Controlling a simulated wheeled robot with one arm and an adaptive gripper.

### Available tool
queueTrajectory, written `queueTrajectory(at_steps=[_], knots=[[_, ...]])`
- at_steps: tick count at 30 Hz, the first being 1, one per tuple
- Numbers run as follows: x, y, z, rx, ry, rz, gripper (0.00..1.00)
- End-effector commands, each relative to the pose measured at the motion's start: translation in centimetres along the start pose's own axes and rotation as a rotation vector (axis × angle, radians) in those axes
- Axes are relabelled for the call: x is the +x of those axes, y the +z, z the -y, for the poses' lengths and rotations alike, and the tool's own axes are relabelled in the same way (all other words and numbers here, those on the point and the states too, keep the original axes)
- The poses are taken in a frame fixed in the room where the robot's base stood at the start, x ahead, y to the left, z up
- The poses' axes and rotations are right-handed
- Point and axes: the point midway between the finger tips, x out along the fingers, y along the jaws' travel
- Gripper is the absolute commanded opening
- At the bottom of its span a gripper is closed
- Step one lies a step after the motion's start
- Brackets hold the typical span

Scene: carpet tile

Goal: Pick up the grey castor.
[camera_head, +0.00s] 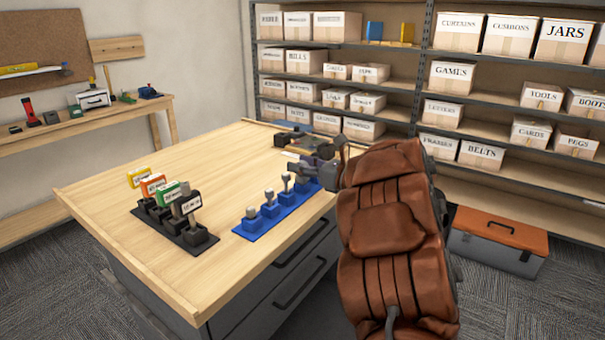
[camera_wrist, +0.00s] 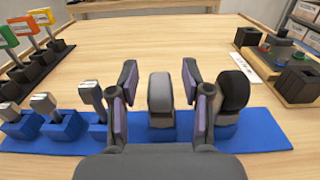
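The grey castor (camera_wrist: 160,94) stands upright in a blue rack (camera_wrist: 262,137), in the wrist view's middle. My gripper (camera_wrist: 159,78) is open, with one finger on each side of the castor and a small gap on both sides. A black castor (camera_wrist: 233,92) stands in the same rack, just right of my right finger. In the head view my gripper (camera_head: 318,172) is over the far end of the blue rack (camera_head: 248,232); I cannot make out the grey castor there.
Several grey-headed pieces (camera_wrist: 90,93) stand in the rack left of my gripper. A black rack (camera_head: 176,234) holds colour-tagged pieces at the table's left. A wooden tray (camera_wrist: 271,82) with dark blocks lies at the back right. The middle of the wooden table (camera_head: 130,262) is clear.

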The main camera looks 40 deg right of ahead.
Motion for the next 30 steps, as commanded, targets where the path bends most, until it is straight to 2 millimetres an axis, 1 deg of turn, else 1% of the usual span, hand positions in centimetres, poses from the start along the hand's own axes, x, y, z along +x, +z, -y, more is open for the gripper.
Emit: queueTrajectory(at_steps=[1,12,13,25,30], knots=[[-0.01,0.00,0.01,0.000,0.000,0.000,0.41],[-0.03,-0.02,0.03,0.000,-0.001,-0.001,0.02],[-0.04,-0.02,0.03,0.000,-0.001,-0.001,0.00],[-0.04,0.03,0.03,0.000,-0.001,0.000,0.00],[-0.06,0.87,0.06,-0.002,-0.001,0.000,0.00]])
